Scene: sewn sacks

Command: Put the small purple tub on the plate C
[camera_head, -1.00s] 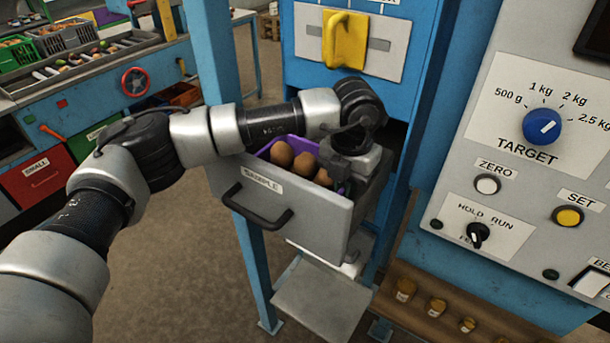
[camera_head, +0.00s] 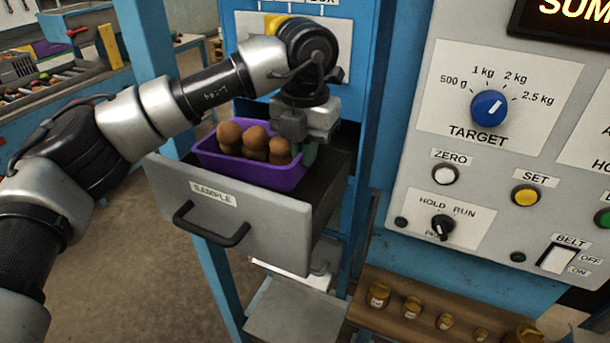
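The small purple tub (camera_head: 262,172) holds several brown, rounded items (camera_head: 255,138). It is raised at the opening of the grey drawer labelled SAMPLE (camera_head: 235,208), its base above the drawer's dark inside. My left gripper (camera_head: 308,150) is at the tub's right end, with its fingers on the rim. The fingertips are partly hidden, but the tub has come up with the gripper. No plate marked C can be read in this view. My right gripper is not in view.
A bare grey metal plate (camera_head: 297,312) is below the drawer, with a pale shelf (camera_head: 300,275) above it. Several brass weights (camera_head: 411,307) stand on a wooden ledge to the right. A control panel (camera_head: 470,180) fills the right side.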

